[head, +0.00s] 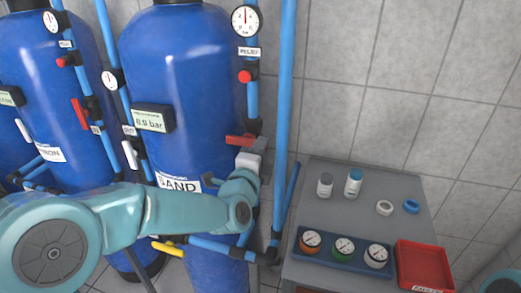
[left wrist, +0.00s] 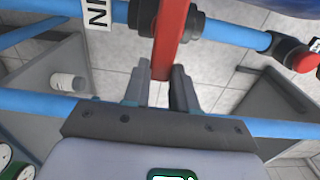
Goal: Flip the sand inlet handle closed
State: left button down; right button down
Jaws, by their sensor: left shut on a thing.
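The red sand inlet handle (head: 238,140) is on the blue pipe at the right side of the blue SAND tank (head: 175,75). It lies across the pipe in the head view. In the left wrist view the red handle (left wrist: 171,38) also runs across the blue pipe, beside a white label (left wrist: 97,14) ending in "IN". My left gripper (head: 247,158) is at the handle. Its fingers (left wrist: 160,90) are shut on the handle's end, one on each side. Its fingertips are small and partly hidden in the head view. My right gripper is not in view.
A grey table (head: 315,175) with small bottles, rings, a blue gauge tray (head: 340,262) and a red tray (head: 425,265) stands at right. Blue vertical pipe (head: 284,80) runs close right of the handle. A yellow handle (head: 168,248) sits low on the piping.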

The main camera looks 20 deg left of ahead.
pick_arm(q)
jog(key=c, duration=0.9)
grip_release()
jog(key=s+b, duration=0.2)
jog(key=s, duration=1.4)
jog(key=shift+s+a, duration=0.15)
jog(key=shift+a, duration=0.15)
